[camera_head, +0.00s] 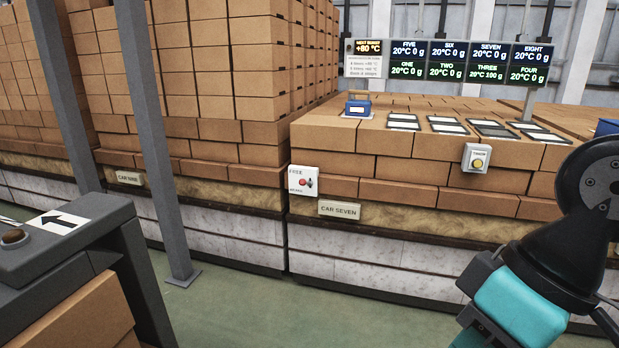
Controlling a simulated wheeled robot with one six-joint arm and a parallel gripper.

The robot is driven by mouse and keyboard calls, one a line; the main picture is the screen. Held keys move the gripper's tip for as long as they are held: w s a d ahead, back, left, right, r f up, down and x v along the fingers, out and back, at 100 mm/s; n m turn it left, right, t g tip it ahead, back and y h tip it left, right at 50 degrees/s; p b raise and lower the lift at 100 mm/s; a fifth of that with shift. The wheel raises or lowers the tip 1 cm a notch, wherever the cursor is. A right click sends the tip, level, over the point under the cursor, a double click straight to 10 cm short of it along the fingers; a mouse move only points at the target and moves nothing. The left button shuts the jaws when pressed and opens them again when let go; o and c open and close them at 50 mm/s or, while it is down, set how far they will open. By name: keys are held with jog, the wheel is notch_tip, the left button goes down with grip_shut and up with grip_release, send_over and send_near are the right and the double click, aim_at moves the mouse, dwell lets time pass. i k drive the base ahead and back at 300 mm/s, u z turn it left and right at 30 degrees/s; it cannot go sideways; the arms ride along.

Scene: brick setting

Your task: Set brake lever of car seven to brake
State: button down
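A small white lever box (296,174) is fixed at the left end of car seven's brick stack. It has a word at the top that looks like FREE and a blurred word at the bottom left. Its lever has a red knob (306,183) at about mid-height or slightly lower; its exact setting is too small to tell. The CAR SEVEN sign (339,210) is just below and right of the box. My dark arm with a teal part (515,302) is at the lower right, well apart from the lever. The gripper's fingertips cannot be made out.
A grey post (152,130) stands left of the lever box. A grey frame with an arrow plate (60,221) is at the lower left. Green floor (240,310) is clear before the cars. A white box with a yellow button (477,159) is on car seven's bricks.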

aim_at(303, 182)
jog(key=u, duration=0.05)
jog(key=i, duration=3.05)
jog(key=u, duration=0.05)
